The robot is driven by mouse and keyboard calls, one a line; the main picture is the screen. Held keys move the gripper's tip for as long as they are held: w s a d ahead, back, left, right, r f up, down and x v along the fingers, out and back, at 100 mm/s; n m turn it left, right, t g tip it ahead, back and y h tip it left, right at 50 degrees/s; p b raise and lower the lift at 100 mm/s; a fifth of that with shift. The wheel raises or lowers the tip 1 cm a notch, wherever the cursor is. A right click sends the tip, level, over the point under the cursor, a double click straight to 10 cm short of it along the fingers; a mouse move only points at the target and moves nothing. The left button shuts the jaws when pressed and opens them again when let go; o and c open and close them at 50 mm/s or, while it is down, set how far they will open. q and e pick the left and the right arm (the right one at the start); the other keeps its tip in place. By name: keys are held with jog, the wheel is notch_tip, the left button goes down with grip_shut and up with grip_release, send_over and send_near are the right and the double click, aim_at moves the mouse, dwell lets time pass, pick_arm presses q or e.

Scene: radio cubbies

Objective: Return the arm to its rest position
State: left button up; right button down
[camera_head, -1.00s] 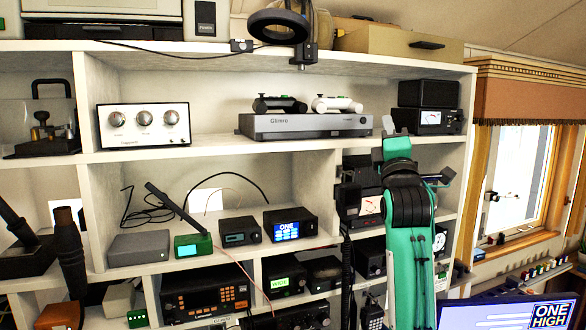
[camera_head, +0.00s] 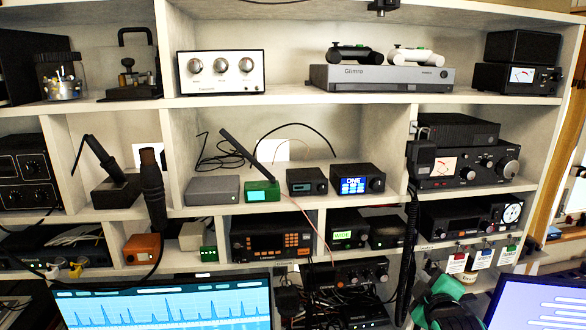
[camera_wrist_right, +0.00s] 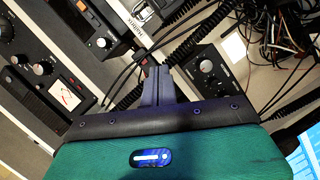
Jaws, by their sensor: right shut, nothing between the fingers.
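My right arm, green and black, shows low at the lower right of the head view (camera_head: 446,290), in front of the lower shelves. In the right wrist view my right gripper (camera_wrist_right: 156,82) has its dark fingers together with nothing between them. It points toward the radio shelves, and I see no contact with any device. My left gripper is not in view.
White cubbies hold several radios, including the Glimro console (camera_head: 382,78) and a radio with a dial (camera_head: 463,166). A coiled black cord (camera_head: 409,245) hangs near my right arm. Two monitors (camera_head: 165,304) (camera_head: 538,303) stand at the bottom.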

jog(key=s+a+f+m+g+y, duration=0.1)
jog(key=s+a+f+m+g, duration=0.15)
jog(key=s+f, duration=0.65)
jog(key=s+a+f+m+g, duration=0.15)
jog(key=s+f+g, duration=0.25)
jog(key=s+f, duration=0.45)
jog(key=s+a+f+m+g+y, duration=0.1)
jog(key=s+f+m+g, duration=0.25)
jog(key=s, duration=0.55)
jog(key=s+a+f+m+g, duration=0.15)
jog(key=s+f, duration=0.25)
jog(key=s, duration=0.5)
notch_tip(320, 180, down, 33)
jog(key=g+b, duration=0.2)
jog(key=b, duration=0.1)
jog(key=s+d+f+b, duration=0.2)
jog(key=s+f, duration=0.8)
jog(key=f, duration=0.2)
jog(key=s+d+f+b, duration=0.1)
jog(key=s+f+b, duration=0.1)
jog(key=s+f, duration=0.7)
notch_tip(320, 180, down, 4)
jog(key=shift+s+d+r+g, duration=0.15)
jog(key=shift+s+d+g, duration=0.2)
jog(key=shift+g, duration=0.1)
